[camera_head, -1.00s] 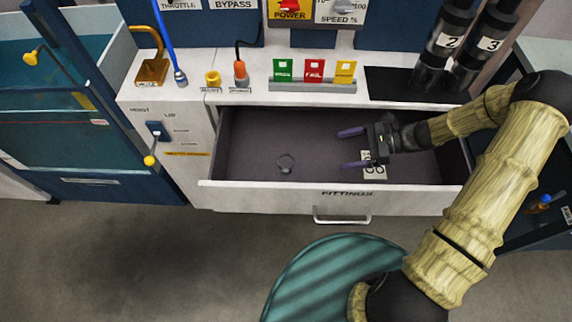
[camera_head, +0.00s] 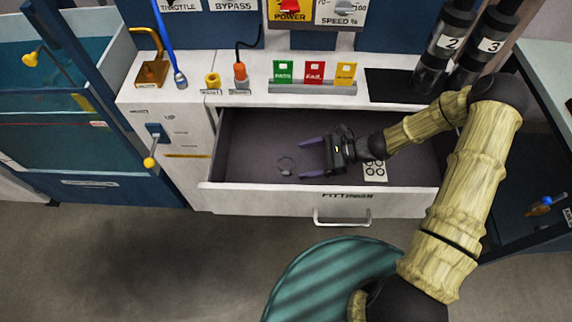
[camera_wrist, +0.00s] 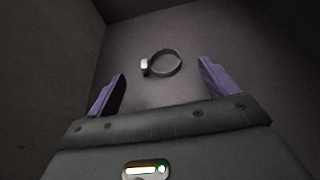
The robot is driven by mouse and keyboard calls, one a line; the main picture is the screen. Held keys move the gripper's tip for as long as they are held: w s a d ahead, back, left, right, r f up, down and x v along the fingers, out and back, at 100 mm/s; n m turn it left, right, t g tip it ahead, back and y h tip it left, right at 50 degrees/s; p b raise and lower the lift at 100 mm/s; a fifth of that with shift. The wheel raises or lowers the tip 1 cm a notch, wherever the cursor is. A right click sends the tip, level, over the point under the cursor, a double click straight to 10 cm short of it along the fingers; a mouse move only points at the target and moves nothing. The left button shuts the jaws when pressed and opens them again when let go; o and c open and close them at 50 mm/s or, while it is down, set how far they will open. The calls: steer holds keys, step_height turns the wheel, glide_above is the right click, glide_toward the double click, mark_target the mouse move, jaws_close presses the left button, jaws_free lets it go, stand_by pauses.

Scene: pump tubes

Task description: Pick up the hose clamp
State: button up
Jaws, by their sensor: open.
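The hose clamp (camera_head: 286,165) is a thin grey metal ring lying on the floor of the open drawer, left of my gripper in the head view. In the wrist view the hose clamp (camera_wrist: 163,64) lies ahead of the fingertips, between their lines, with its small screw housing at its left side. My gripper (camera_head: 306,158) is inside the drawer with its two purple fingers apart and pointing left at the clamp. In the wrist view my gripper (camera_wrist: 162,80) is open, with nothing between its fingers.
The open drawer (camera_head: 260,198), labelled FITTINGS, has walls around my gripper. A white card with black rings (camera_head: 375,170) lies on its floor under my wrist. Green, red and yellow tags (camera_head: 314,73) stand on the counter above. The drawer floor left of the clamp is clear.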

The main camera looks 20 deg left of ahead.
mark_target(283, 165)
steer(key=shift+a, duration=0.15)
steer(key=shift+f+x, duration=0.25)
steer(key=shift+x, duration=2.4)
steer(key=c, duration=1.1)
steer(key=shift+o, duration=0.2)
step_height(283, 165, up, 10)
steer(key=shift+p, duration=0.45)
